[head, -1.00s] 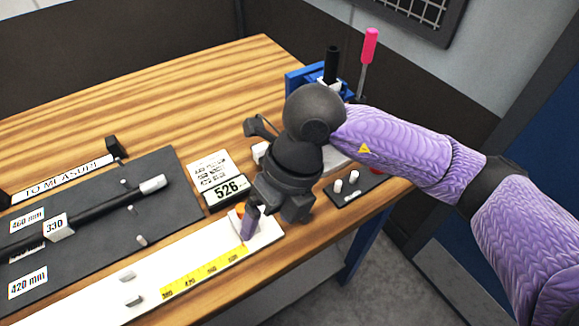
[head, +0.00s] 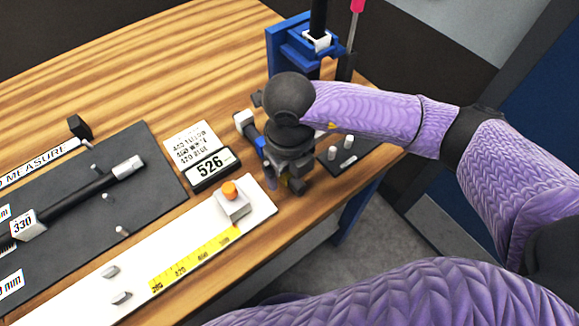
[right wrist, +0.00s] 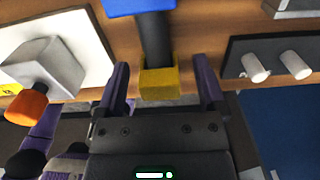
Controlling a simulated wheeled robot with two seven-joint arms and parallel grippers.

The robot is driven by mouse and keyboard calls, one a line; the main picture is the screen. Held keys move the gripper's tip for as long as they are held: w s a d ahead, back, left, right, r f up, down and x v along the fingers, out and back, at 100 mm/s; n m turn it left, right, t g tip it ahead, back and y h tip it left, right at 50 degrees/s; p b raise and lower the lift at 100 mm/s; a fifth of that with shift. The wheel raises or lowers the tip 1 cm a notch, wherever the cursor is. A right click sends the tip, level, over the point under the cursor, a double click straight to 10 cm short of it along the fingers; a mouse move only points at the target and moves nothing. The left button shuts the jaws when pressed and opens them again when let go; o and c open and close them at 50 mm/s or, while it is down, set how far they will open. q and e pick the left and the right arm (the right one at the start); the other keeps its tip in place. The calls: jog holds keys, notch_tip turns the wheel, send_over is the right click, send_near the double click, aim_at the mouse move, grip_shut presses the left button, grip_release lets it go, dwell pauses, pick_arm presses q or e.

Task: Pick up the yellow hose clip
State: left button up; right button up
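The yellow hose clip (right wrist: 159,84) is a small yellow block at the near end of a short dark cylinder (right wrist: 155,38) in the right wrist view. A blue part (right wrist: 138,5) shows at the cylinder's far end. My right gripper (right wrist: 162,88) is open, with one purple finger on each side of the clip and visible gaps on both sides. In the head view my right gripper (head: 283,183) points down at the table's front edge and mostly hides the clip. My left gripper does not show.
A white block with an orange button (head: 230,190) stands on the white ruler board (head: 190,250), left of my right gripper. A dark plate with white pegs (head: 340,158) lies to the right. A display reading 526 (head: 212,168) and a blue stand (head: 290,45) are behind.

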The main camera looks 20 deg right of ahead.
jog(key=c, duration=1)
